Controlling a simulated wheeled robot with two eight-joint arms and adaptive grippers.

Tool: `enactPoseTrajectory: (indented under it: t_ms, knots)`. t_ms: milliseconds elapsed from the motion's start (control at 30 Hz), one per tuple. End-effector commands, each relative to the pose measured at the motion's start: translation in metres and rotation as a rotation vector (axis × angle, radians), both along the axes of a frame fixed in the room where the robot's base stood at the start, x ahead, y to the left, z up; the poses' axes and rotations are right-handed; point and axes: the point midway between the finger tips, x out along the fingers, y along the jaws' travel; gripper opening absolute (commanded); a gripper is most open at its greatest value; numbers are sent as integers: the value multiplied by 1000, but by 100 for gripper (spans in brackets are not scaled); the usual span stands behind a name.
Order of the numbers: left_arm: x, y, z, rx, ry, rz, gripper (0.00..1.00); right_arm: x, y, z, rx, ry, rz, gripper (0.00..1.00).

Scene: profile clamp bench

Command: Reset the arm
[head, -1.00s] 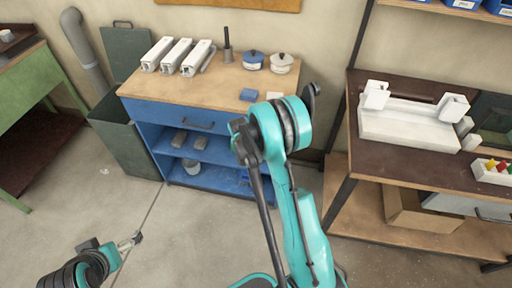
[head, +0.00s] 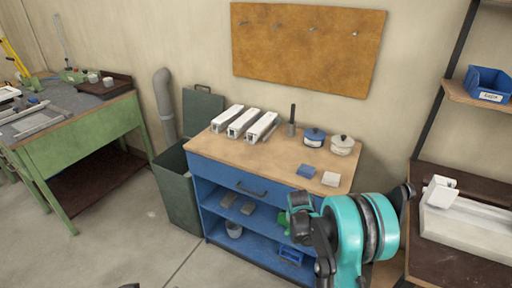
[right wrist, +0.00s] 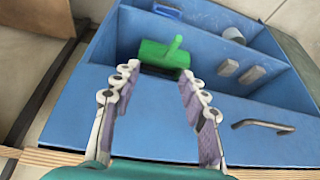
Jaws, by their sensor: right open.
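My right arm (head: 352,240) is teal and black and stands at the lower right of the head view, in front of the blue cabinet (head: 222,172). Its gripper does not show clearly there. In the right wrist view my right gripper (right wrist: 159,72) is open, with nothing between its two fingers. It points at the open shelves of the blue cabinet (right wrist: 120,120). A green object with a handle (right wrist: 165,54) sits in the cabinet beyond the fingertips, apart from them. My left gripper is out of the head view; only a small dark piece shows at the bottom edge.
A green bin (head: 178,190) stands left, a green bench (head: 90,140) farther left. A brown bench (head: 440,265) is at right.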

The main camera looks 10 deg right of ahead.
Motion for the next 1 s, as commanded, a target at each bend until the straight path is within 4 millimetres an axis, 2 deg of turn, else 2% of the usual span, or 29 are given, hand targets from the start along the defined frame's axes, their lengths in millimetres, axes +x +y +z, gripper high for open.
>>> enactPoseTrajectory:
  t_ms: [133,267,400,600,800,1000]
  knots:
    - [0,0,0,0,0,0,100,-6,7,17,-1,-6,23,44]
    - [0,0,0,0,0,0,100,-25,24,58,-6,-19,87,44]
    - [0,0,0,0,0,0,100,-60,48,107,-14,-41,178,44]
    - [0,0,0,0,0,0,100,-120,80,158,-29,-77,309,44]
    - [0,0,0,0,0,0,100,-186,107,183,-49,-115,436,44]
    - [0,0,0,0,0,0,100,-241,127,185,-68,-151,543,44]
